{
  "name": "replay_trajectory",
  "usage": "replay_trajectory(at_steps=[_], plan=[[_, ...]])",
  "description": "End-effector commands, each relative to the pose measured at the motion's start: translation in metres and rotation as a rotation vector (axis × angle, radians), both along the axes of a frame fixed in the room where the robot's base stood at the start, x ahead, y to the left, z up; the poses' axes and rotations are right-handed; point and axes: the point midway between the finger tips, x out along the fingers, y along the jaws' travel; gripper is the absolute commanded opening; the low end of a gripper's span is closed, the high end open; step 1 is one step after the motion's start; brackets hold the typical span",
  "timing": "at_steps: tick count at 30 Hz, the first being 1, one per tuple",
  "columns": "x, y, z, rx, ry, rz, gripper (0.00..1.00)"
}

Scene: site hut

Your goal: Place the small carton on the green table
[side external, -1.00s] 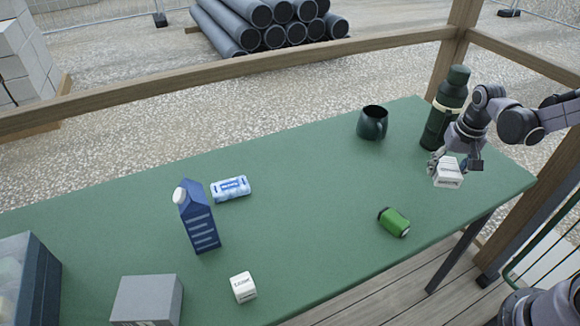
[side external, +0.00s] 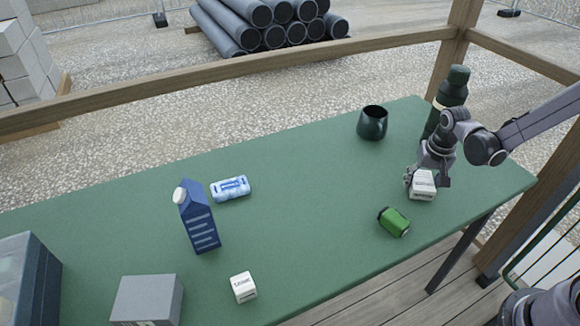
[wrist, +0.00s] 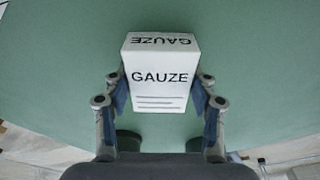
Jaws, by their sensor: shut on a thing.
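The small carton (side external: 423,186) is white and reads "GAUZE" in the wrist view (wrist: 160,88). My gripper (side external: 422,178) is shut on it, with one finger on each side in the wrist view (wrist: 160,100). The carton is at the right part of the green table (side external: 310,210), low over or on the top; I cannot tell whether it touches. The green tabletop fills much of the wrist view behind the carton.
A green can (side external: 394,222) lies close in front of the carton. A dark mug (side external: 372,123) and a tall dark green bottle (side external: 450,90) stand behind. A blue milk carton (side external: 197,218), blue-white pack (side external: 230,188), white cube (side external: 243,287) and grey box (side external: 147,300) are further left. The table's middle is clear.

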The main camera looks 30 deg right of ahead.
Motion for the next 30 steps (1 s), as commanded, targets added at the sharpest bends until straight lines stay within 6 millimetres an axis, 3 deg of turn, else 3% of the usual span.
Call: replay_trajectory(at_steps=[12, 13, 15, 30], plan=[[0.0001, -0.0001, -0.0089, 0.000, 0.000, 0.000, 0.27], [0.0002, -0.0001, -0.0088, 0.000, 0.000, 0.000, 0.63], [0.0001, 0.0000, -0.0086, 0.000, 0.000, 0.000, 0.80], [-0.0005, 0.0003, 0.0006, 0.000, 0.000, 0.000, 0.80]])
